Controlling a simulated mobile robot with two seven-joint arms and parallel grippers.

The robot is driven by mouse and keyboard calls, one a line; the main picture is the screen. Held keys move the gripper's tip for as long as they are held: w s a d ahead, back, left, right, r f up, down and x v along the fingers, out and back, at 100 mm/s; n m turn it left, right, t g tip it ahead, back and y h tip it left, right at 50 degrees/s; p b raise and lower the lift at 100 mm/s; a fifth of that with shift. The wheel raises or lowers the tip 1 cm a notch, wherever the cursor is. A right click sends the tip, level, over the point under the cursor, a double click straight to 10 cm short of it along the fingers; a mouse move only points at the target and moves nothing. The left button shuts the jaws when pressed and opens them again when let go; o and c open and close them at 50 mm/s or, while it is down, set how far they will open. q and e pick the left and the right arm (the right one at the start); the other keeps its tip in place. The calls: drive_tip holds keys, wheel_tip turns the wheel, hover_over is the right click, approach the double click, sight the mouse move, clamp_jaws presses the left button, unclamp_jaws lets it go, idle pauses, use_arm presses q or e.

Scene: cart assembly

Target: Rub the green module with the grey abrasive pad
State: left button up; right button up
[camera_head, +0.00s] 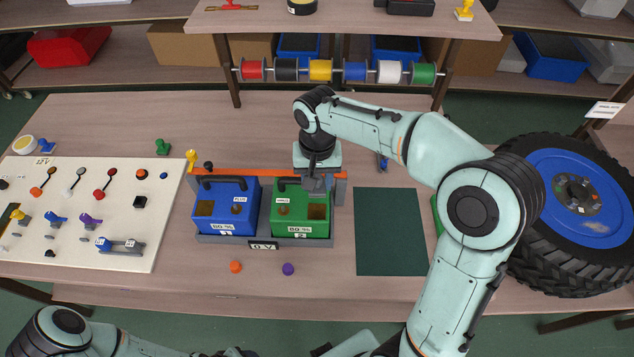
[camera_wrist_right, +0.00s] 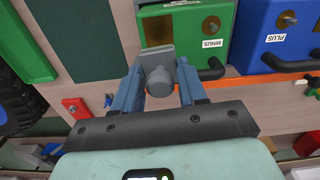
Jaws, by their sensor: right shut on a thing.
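The green module (camera_head: 301,228) sits in a grey tray (camera_head: 215,239) beside the blue module (camera_head: 222,216). It has a black handle, a MINUS label and a brown patch (camera_wrist_right: 157,33) on top. My right gripper (camera_head: 315,183) is over the far right part of the green module. In the right wrist view the gripper (camera_wrist_right: 160,88) is shut on the round knob of the grey abrasive pad (camera_wrist_right: 157,54). The pad is at the edge of the brown patch; I cannot tell whether it touches. My left gripper is out of view.
A dark green mat (camera_head: 389,245) lies right of the tray. A large wheel (camera_head: 575,180) stands at the right. An orange bar (camera_head: 268,173) runs behind the modules. Orange (camera_head: 236,267) and purple (camera_head: 288,269) caps lie in front.

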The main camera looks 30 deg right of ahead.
drive_tip(key=shift+r+p, duration=0.5)
drive_tip(key=shift+r, duration=0.45)
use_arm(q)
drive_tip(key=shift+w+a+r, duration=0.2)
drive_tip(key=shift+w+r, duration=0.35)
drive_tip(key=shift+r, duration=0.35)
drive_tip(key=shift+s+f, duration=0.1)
use_arm(e)
drive_tip(key=shift+f, duration=0.1)
